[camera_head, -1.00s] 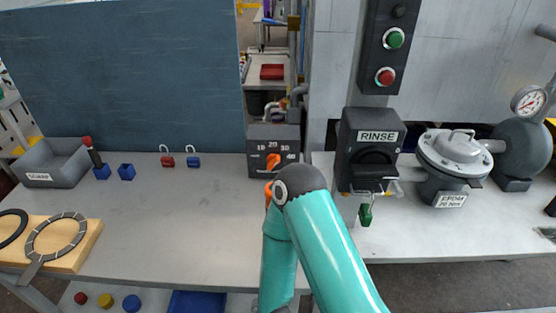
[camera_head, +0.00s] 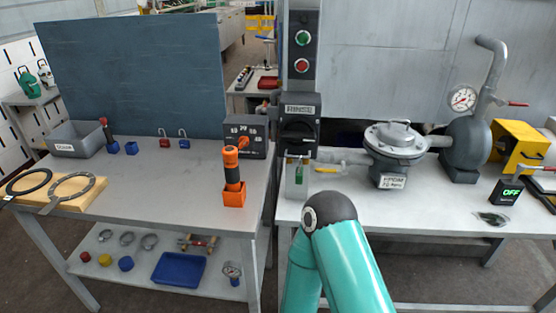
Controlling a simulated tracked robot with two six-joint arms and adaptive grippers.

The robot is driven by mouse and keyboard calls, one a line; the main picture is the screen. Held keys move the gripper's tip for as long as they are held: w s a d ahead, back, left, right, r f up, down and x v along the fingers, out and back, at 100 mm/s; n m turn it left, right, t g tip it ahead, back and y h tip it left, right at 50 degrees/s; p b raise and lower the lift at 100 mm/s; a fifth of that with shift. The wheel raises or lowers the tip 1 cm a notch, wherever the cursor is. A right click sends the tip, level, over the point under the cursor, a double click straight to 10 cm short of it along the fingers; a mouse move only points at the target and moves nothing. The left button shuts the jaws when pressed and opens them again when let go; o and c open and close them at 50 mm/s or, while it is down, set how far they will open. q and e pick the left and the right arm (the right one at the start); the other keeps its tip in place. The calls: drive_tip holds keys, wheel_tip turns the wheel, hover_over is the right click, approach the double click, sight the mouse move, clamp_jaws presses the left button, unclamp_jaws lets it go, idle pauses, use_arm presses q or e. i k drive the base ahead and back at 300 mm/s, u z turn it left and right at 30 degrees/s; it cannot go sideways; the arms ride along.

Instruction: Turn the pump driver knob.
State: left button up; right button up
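A dark dial box (camera_head: 259,147) with numbers around an orange knob (camera_head: 244,141) stands at the back of the left bench. I cannot tell for certain whether this is the pump driver. An orange and black handled tool (camera_head: 232,172) stands upright in an orange holder (camera_head: 234,197) in front of it. One of my teal arm links rises from the bottom centre-right, in front of the gap between the benches and the right bench. Neither gripper is in view.
A RINSE switch box (camera_head: 299,128), a lidded vessel (camera_head: 394,153) and a pump-like body with a gauge (camera_head: 463,99) stand on the right bench. A grey bin (camera_head: 76,140), padlocks (camera_head: 164,143) and ring tools (camera_head: 72,187) are on the left bench. Its middle is clear.

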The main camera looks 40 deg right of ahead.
sight(243, 141)
drive_tip(key=z, duration=0.05)
drive_tip(key=k, duration=0.65)
drive_tip(key=z, duration=0.65)
drive_tip(key=i, duration=0.5)
drive_tip(key=z, duration=0.1)
